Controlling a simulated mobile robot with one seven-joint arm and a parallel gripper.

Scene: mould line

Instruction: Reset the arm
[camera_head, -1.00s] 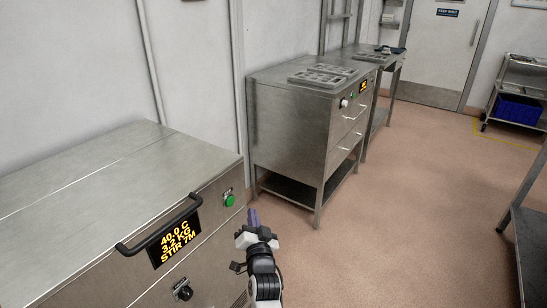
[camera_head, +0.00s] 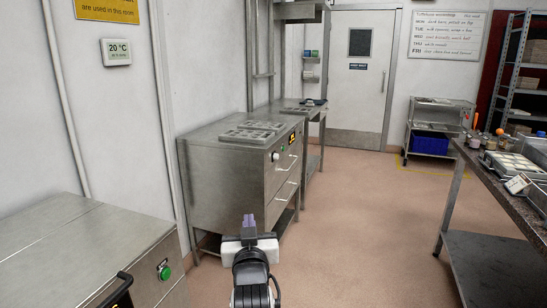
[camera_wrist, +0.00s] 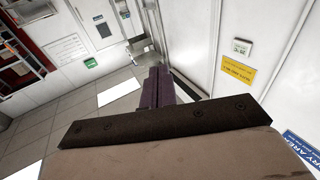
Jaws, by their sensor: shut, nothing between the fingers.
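My gripper (camera_head: 248,221) is low in the middle of the head view, in front of the steel drawer cabinet and over the floor. Its two purple fingers are together with nothing between them. In the wrist view the purple fingers (camera_wrist: 158,88) show side by side past a dark plate, and the wall, door and ceiling panels appear turned over behind them. The gripper touches nothing that I can see.
A steel machine with a green button (camera_head: 164,270) stands at the near left. A steel cabinet (camera_head: 220,185) with mould trays (camera_head: 252,130) on top is ahead. A laden bench (camera_head: 477,170) stands at the right. The floor (camera_head: 360,200) between is clear.

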